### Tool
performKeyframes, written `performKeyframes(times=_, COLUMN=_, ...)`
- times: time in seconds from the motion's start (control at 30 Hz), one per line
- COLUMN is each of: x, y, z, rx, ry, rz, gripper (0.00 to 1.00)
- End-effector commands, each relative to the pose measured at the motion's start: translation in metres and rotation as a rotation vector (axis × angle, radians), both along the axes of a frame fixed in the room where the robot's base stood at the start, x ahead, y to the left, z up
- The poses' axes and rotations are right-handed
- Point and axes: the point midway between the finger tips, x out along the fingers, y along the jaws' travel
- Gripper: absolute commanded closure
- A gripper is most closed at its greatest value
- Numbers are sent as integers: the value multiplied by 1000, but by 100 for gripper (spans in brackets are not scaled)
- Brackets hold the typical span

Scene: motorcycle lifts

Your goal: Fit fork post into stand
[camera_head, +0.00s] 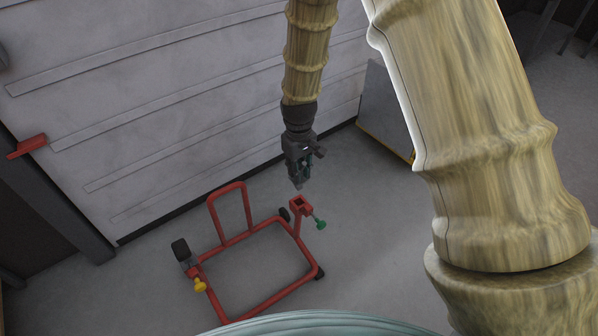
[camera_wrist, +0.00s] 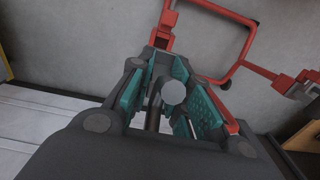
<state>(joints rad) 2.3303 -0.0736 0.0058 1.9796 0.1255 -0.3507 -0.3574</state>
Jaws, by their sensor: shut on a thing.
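The fork post is a slim grey rod. In the wrist view its round pale end (camera_wrist: 174,92) shows between the teal finger pads of my gripper (camera_wrist: 160,95). In the head view my gripper (camera_head: 303,168) points down, shut on the post, whose light lower end (camera_head: 298,185) just shows below the fingers. The stand is a red tube frame (camera_head: 267,295) on the floor. Its square red socket (camera_head: 300,203) with a green knob (camera_head: 320,224) is close below the post in the head view. I cannot tell the exact gap or alignment.
The stand has an upright red loop (camera_head: 212,212) and a yellow-knobbed bracket (camera_head: 198,284). A ribbed grey wall (camera_head: 150,110) stands behind. A grey panel with a yellow edge (camera_head: 385,115) leans at right. The floor around the stand is clear.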

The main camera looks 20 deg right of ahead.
Motion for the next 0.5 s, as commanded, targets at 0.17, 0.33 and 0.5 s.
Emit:
performKeyframes(times=0.17, x=0, y=0, z=-9, rx=0, ry=0, rz=0, gripper=100)
performKeyframes(times=0.33, x=0, y=0, z=-19, rx=0, ry=0, rz=-1, gripper=100)
performKeyframes(times=0.5, x=0, y=0, z=-29, rx=0, ry=0, rz=-1, gripper=100)
